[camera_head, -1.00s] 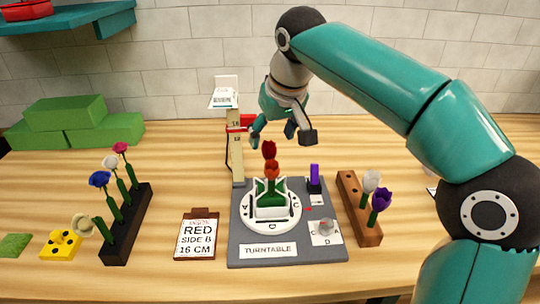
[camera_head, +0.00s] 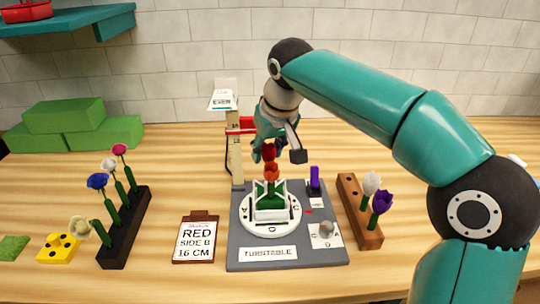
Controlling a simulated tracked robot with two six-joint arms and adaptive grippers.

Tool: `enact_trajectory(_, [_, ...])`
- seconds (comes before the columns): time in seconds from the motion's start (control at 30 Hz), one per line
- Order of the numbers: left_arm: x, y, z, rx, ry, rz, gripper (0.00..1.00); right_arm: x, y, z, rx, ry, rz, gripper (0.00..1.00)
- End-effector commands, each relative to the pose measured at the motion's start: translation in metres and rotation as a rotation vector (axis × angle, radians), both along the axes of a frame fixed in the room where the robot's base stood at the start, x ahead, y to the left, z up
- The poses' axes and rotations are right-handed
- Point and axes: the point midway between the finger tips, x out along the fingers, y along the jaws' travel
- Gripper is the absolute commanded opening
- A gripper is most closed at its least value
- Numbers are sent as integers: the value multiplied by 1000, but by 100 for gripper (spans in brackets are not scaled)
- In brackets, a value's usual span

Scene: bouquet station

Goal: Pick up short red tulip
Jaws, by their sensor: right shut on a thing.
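Two red tulips stand in the white holder (camera_head: 271,214) on the turntable (camera_head: 250,228). The dark red tulip (camera_head: 269,152) is at the back and shows higher. The orange-red tulip (camera_head: 271,172) is in front of it and hides its stem. Which is shorter I cannot tell for sure. My right gripper (camera_head: 276,153) has come down from above and is shut on the dark red tulip, with fingers on both sides of the bloom. The bloom stands about upright above the holder. My left gripper is not in view.
A height gauge (camera_head: 236,155) stands close behind and left of the turntable. A dark flower rack (camera_head: 127,230) is at the left, a brown rack (camera_head: 357,208) at the right. A clipboard (camera_head: 195,238) reads RED, SIDE B, 16 CM. Green blocks (camera_head: 75,130) lie back left.

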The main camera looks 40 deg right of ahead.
Motion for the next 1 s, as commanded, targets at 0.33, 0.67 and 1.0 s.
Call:
enact_trajectory(0.33, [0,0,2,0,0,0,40,1,-1,4,0,-2,0,21])
enact_trajectory(0.67, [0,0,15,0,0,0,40,6,-4,39,0,-3,-2,21])
enact_trajectory(1.0, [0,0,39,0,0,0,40,14,-9,92,0,-2,-2,21])
